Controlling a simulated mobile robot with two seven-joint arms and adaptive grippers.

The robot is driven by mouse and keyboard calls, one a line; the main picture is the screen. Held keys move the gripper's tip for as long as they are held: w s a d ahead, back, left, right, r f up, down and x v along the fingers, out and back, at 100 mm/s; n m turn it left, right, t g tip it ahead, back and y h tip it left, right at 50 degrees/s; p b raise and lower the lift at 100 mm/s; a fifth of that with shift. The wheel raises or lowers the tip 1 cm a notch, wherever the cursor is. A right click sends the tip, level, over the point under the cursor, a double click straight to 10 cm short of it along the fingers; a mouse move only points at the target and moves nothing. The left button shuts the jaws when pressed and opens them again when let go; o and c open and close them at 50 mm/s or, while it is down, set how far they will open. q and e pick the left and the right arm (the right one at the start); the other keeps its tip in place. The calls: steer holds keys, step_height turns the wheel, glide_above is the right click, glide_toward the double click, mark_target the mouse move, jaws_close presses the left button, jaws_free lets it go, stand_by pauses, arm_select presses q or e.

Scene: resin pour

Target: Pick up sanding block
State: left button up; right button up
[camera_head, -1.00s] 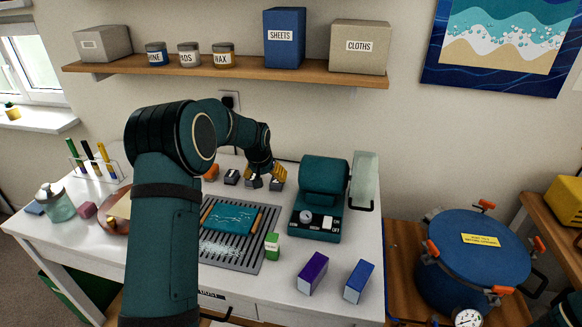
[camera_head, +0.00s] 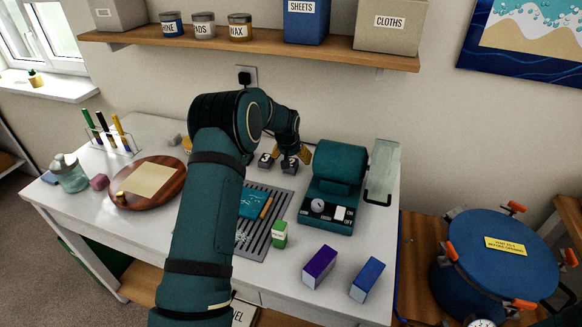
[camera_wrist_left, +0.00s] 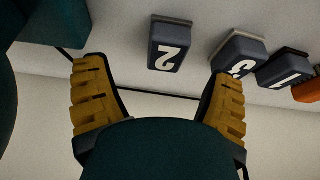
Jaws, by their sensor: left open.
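Small dark grey sanding blocks with white numbers stand in a row at the back of the table. Block 2 (camera_head: 289,166) is nearest the green machine; in the left wrist view it (camera_wrist_left: 169,45) shows ahead, between the lines of the fingers. Block 3 (camera_head: 265,160) is beside it, also in the wrist view (camera_wrist_left: 240,58). Block 1 (camera_wrist_left: 284,70) is farther right there; my arm seems to hide it in the head view. My left gripper (camera_head: 291,152) is open around or just above block 2, its yellow fingers apart; contact cannot be told. My right gripper is not in view.
The green machine (camera_head: 338,182) stands close right of the gripper. A grooved grey mat (camera_head: 282,214), a small green box (camera_head: 279,234), a purple box (camera_head: 319,266) and a blue box (camera_head: 367,279) lie in front. An orange item (camera_wrist_left: 307,90) is beside block 1.

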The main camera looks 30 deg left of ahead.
mark_target(291, 162)
arm_select(q)
steer(key=x, duration=0.5)
steer(key=shift+a+f, duration=0.15)
steer(key=shift+a, duration=0.25)
steer(key=shift+s, duration=0.1)
steer(key=c, duration=1.3)
